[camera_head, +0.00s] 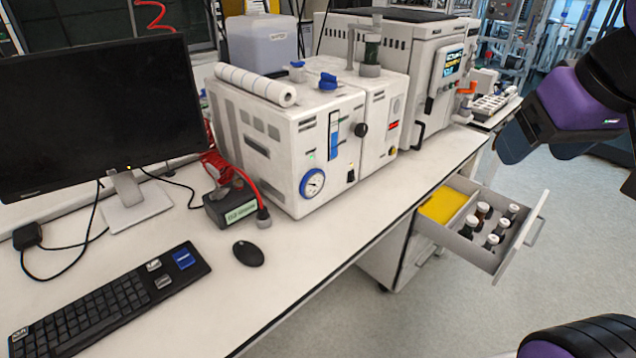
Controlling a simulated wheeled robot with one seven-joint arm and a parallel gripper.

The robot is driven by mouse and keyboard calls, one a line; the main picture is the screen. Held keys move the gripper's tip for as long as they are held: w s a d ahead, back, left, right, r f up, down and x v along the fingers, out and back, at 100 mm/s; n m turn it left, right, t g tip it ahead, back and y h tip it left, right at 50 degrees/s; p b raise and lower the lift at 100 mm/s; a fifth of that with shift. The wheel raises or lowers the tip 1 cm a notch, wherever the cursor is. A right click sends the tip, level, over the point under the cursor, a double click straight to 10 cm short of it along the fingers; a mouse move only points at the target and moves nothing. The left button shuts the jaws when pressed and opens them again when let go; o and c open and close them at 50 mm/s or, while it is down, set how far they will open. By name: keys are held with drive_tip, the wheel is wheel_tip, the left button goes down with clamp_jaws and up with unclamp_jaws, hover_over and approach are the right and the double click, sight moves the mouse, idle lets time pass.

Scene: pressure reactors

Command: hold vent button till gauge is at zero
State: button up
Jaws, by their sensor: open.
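A white bench instrument (300,135) stands on the bench in the middle. A round blue-rimmed gauge (313,183) is at the lower left of its front; its needle is too small to read. The front also has a blue-and-white vertical column (333,135), a black round knob (361,130), a small black control (350,176) and a small amber-and-black control (391,149). I cannot tell which one is the vent button. Purple and black parts of my arm show at the upper right, away from the instrument. I make out no gripper fingertips.
An open drawer (520,240) holding several bottles and a yellow insert (443,205) juts out below the bench at right. A monitor (95,110), keyboard (105,305), mouse (248,253) and black box (230,205) stand at left.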

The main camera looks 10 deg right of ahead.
clamp_jaws()
idle(1.6)
